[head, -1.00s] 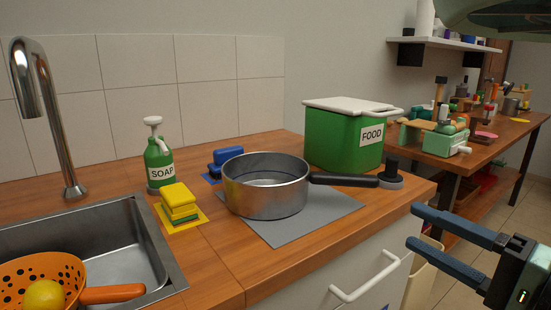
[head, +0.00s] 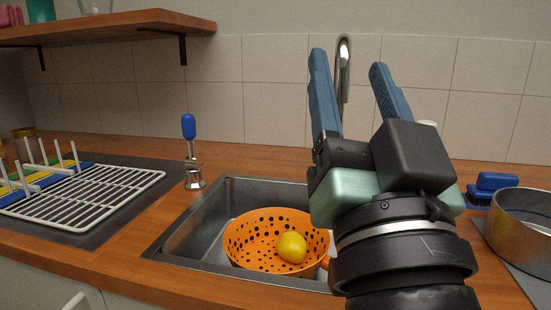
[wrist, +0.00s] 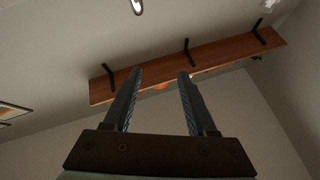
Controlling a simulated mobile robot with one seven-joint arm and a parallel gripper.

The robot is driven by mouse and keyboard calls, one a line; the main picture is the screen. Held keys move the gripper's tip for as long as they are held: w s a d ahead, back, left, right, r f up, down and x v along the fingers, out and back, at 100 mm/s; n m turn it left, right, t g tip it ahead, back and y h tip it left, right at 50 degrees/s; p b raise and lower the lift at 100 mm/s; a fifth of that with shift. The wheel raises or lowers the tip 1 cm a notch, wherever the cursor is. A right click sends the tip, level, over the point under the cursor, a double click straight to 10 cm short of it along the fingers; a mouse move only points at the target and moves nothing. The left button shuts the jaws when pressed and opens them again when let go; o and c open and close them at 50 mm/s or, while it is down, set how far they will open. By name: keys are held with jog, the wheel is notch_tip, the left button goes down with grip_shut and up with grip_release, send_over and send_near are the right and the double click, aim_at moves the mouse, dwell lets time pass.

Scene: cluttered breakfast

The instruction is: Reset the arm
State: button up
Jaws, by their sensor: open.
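My gripper (head: 350,78) is open, with its two blue fingers apart and pointing up in the head view. It stands in front of the sink and hides part of the faucet (head: 343,60) and the sink's right side. In the wrist view my gripper (wrist: 156,75) shows two parallel fingers with an empty gap between them. Beyond them are the ceiling and the underside of a wooden shelf (wrist: 225,52). Nothing is held.
An orange colander (head: 245,245) with a yellow lemon (head: 291,247) sits in the sink (head: 190,245). A dish rack (head: 95,200) is at left. A pot (head: 525,215) and blue brush (head: 490,187) are at right.

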jog(key=s+a+r+n+t+y, duration=0.3)
jog(key=s+a+r+n, duration=0.15)
jog(key=a, duration=0.55)
notch_tip(320, 180, up, 37)
jog(key=m+p, duration=0.1)
jog(key=p, duration=3.6)
jog(key=shift+w+d+h, duration=0.15)
jog(key=shift+d+h, duration=0.2)
jog(key=shift+h, duration=0.05)
